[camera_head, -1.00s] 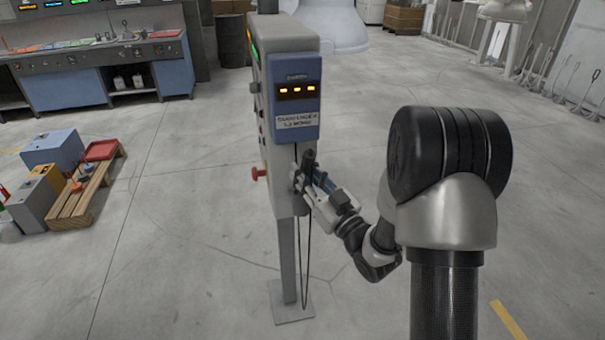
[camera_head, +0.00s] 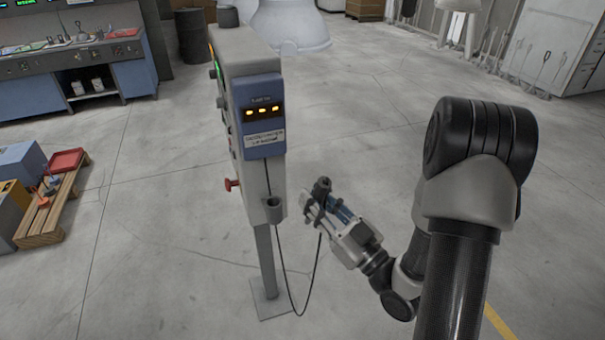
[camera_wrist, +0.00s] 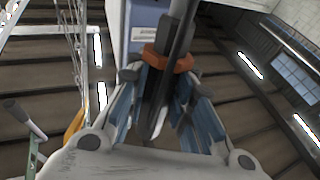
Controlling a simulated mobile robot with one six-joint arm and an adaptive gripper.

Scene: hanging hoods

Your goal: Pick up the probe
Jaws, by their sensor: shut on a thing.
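The probe (camera_head: 322,186) is a dark, slim tool with a black cable, held off to the right of the grey instrument post (camera_head: 230,130). My gripper (camera_head: 313,208) is shut on it. In the wrist view the dark probe (camera_wrist: 181,35) with an orange-red collar (camera_wrist: 168,60) runs between the blue-padded fingers. The holder cup (camera_head: 273,208) on the post stands apart from the probe, to its left. The cable hangs in a loop from the probe down and back to the post. My fingers partly hide the probe's lower part.
The post stands on a square foot plate (camera_head: 272,296), with a red knob (camera_head: 232,185) on its side. A wooden pallet (camera_head: 45,220) with boxes lies at left. A workbench (camera_head: 60,75) stands at back left.

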